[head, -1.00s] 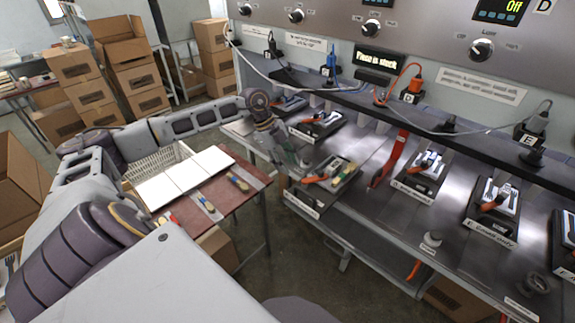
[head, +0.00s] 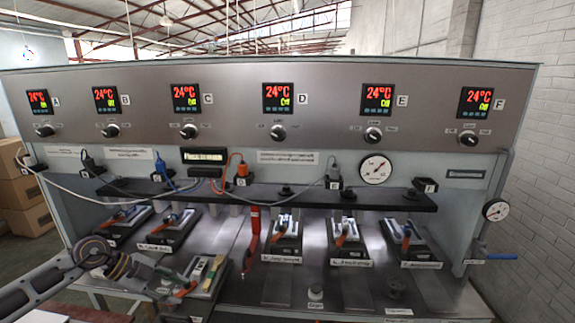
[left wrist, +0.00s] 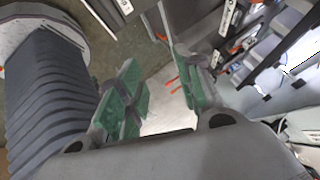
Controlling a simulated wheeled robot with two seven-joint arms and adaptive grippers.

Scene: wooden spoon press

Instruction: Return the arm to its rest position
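My left arm enters the head view from the lower left. Its gripper (head: 150,277) is at the front left of the press bench, beside a pulled-forward press tray (head: 208,282) with an orange handle and a light-coloured piece on it. In the left wrist view the green fingers of my left gripper (left wrist: 162,92) stand apart with nothing between them. Whether the gripper touches the tray's handle cannot be told from the head view. My right gripper does not show.
The metal press bench (head: 325,265) carries several small presses and a red tool (head: 253,233) hanging in front. Above is a panel (head: 330,105) with displays and knobs. A gauge (head: 376,169) sits at the right. Cardboard boxes (head: 25,195) stand at the far left.

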